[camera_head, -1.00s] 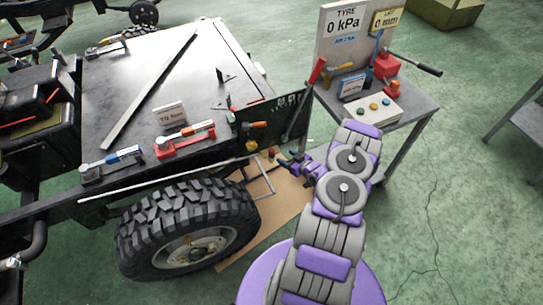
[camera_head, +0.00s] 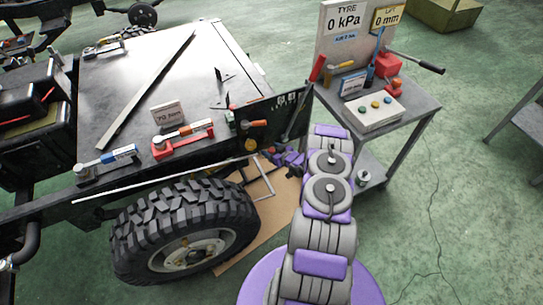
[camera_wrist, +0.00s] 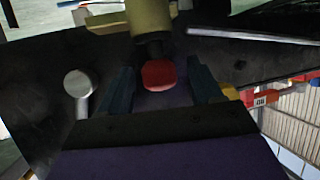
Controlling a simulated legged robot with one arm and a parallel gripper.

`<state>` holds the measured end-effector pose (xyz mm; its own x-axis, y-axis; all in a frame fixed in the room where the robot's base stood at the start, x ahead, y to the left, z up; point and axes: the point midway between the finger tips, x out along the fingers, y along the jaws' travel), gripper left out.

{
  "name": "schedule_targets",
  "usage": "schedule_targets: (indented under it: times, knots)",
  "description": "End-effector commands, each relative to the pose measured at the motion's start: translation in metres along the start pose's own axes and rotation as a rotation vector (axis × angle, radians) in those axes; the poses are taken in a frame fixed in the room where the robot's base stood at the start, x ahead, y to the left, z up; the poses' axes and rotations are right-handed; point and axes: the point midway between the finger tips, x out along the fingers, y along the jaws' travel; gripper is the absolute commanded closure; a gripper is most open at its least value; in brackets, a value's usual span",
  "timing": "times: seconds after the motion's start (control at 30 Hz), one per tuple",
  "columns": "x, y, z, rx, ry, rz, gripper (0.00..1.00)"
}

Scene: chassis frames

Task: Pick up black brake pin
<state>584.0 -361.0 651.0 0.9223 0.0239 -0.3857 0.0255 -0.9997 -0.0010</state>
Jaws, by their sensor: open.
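My gripper (camera_head: 270,152) is at the rear corner of the chassis, beside the dark upright panel (camera_head: 268,121) and above the tyre's right side. In the wrist view my gripper (camera_wrist: 159,78) is open, with dark blue fingers on both sides of a red rounded end (camera_wrist: 159,75). A short black shaft (camera_wrist: 155,48) sits just above that red end, under a yellow cylinder (camera_wrist: 150,16). I cannot tell whether this black part is the brake pin. No contact between the fingers and it is clear. In the head view this spot is too small and partly hidden by my gripper.
A silver round-headed part (camera_wrist: 78,84) lies left of the fingers. The large tyre (camera_head: 185,230) stands below left. A tool table (camera_head: 415,103) with a gauge board stands to the right. Tools lie on the chassis deck (camera_head: 150,75). Open floor lies at the right.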

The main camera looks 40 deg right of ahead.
Motion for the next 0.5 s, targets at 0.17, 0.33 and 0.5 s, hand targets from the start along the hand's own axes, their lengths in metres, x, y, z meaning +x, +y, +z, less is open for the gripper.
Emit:
schedule_targets:
  times: [0.17,0.33,0.5]
  knots:
    - [-0.0003,0.0003,-0.0008,0.000,0.001,0.000,0.35]
    - [-0.0003,0.0002,-0.0007,0.000,0.001,0.000,0.52]
    - [-0.0003,0.0002,-0.0007,0.000,0.001,0.000,0.68]
